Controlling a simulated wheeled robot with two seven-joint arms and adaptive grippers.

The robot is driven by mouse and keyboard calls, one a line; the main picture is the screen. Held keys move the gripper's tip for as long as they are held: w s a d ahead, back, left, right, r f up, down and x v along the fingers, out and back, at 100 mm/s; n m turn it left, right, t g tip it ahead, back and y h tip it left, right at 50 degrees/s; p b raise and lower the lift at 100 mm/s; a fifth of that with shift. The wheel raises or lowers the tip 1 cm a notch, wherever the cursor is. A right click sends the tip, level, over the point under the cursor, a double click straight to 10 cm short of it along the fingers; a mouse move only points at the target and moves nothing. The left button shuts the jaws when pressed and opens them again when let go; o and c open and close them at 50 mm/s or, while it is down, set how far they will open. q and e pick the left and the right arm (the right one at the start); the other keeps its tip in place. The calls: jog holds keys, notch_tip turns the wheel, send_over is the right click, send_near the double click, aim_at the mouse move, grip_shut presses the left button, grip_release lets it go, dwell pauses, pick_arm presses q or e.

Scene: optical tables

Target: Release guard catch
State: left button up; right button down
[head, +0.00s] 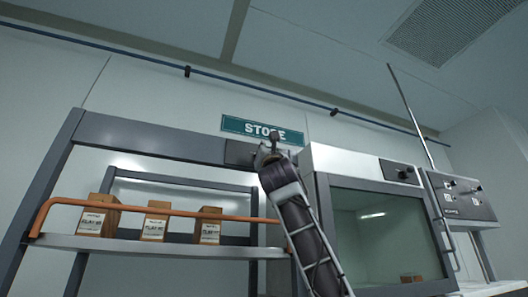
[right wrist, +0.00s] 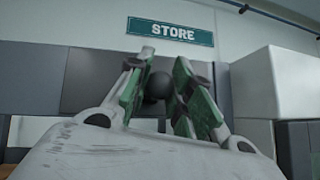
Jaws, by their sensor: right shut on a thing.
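My right gripper (head: 271,148) is raised to the top right of the shelf frame, just below the STORE sign. In the right wrist view its two green-padded fingers (right wrist: 160,75) are shut on a dark round knob (right wrist: 155,87), one finger on each side. The knob sits in front of a dark plate (head: 238,153) on the frame's top beam. An orange guard bar (head: 150,209) runs across the front of the shelf; its right end is partly hidden by my right arm. My left gripper is not in view.
Several labelled brown boxes (head: 155,222) stand on the shelf (head: 150,246) behind the bar. A glass-fronted cabinet (head: 385,235) stands close to the right of my arm, with a control box (head: 462,198) beside it. The green STORE sign (head: 262,130) is on the wall above.

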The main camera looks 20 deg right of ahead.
jog(key=y, duration=0.1)
jog(key=d+n+y+p, duration=0.1)
jog(key=y, duration=0.1)
jog(key=shift+w, duration=0.1)
jog(key=shift+w+d+r+n+y+p, duration=0.1)
jog(key=shift+d+n+y+p, duration=0.1)
jog(key=shift+n+y+p, duration=0.7)
jog(key=shift+w+d+f+n+y+p, duration=0.15)
jog(key=shift+d+y+p, duration=0.1)
jog(key=shift+y, duration=1.1)
jog(key=shift+s+d+r+n+y+p, duration=0.15)
jog(key=shift+n+y+p, duration=0.45)
jog(key=shift+y, duration=0.55)
jog(key=shift+w+y, duration=0.1)
jog(key=shift+y, duration=0.2)
jog(key=c, duration=1.2)
grip_release()
jog(key=shift+c, duration=0.2)
